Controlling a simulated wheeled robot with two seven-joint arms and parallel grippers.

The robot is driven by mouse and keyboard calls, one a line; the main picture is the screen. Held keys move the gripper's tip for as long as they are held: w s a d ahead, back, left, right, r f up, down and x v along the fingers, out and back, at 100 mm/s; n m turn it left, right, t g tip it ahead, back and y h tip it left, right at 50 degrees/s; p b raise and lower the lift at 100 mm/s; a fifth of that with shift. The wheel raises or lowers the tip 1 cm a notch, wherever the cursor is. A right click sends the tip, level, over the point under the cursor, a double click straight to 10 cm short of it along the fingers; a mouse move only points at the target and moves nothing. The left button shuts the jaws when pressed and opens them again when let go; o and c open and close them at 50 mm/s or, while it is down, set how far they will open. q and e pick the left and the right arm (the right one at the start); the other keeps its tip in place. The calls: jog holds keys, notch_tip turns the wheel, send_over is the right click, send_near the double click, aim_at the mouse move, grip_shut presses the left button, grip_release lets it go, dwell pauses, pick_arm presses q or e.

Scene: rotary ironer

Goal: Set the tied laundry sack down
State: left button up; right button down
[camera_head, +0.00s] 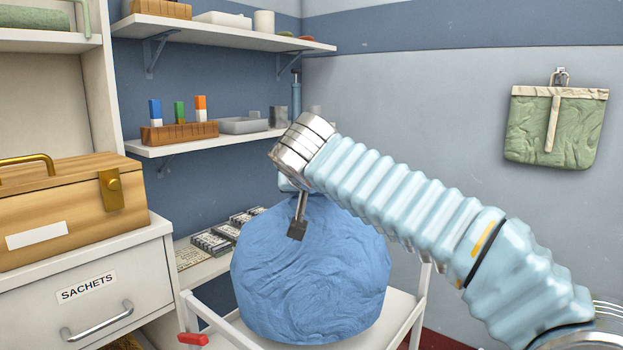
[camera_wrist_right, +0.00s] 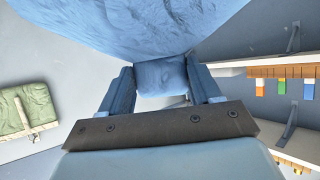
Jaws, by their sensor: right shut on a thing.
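The tied laundry sack (camera_head: 310,275) is a large, round, wrinkled blue bundle. In the head view it is over the white trolley (camera_head: 405,312), upright, with its lower edge in front of the trolley top. I cannot tell whether it touches the trolley. My right gripper (camera_head: 286,183) is at the top of the sack, mostly hidden behind its wrist. In the right wrist view the two blue fingers (camera_wrist_right: 163,82) are shut on the sack's blue neck (camera_wrist_right: 161,75), with the sack body (camera_wrist_right: 150,25) beyond. My left gripper is not in view.
A cabinet with a drawer marked SACHETS (camera_head: 85,290) and a wooden box (camera_head: 60,205) stand at the left. Wall shelves (camera_head: 190,145) hold small items behind. A red-ended handle (camera_head: 193,339) is at the trolley's front left. A green bag (camera_head: 553,127) hangs on the right wall.

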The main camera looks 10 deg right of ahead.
aim_at(311, 205)
jog(key=shift+f+b, duration=0.45)
jog(key=shift+f, duration=1.4)
jog(key=shift+f, duration=0.2)
jog(key=shift+c, duration=1.1)
grip_release()
jog(key=shift+r, duration=0.15)
jog(key=v, duration=1.2)
jog(key=shift+b, duration=0.35)
jog(key=shift+s, duration=0.1)
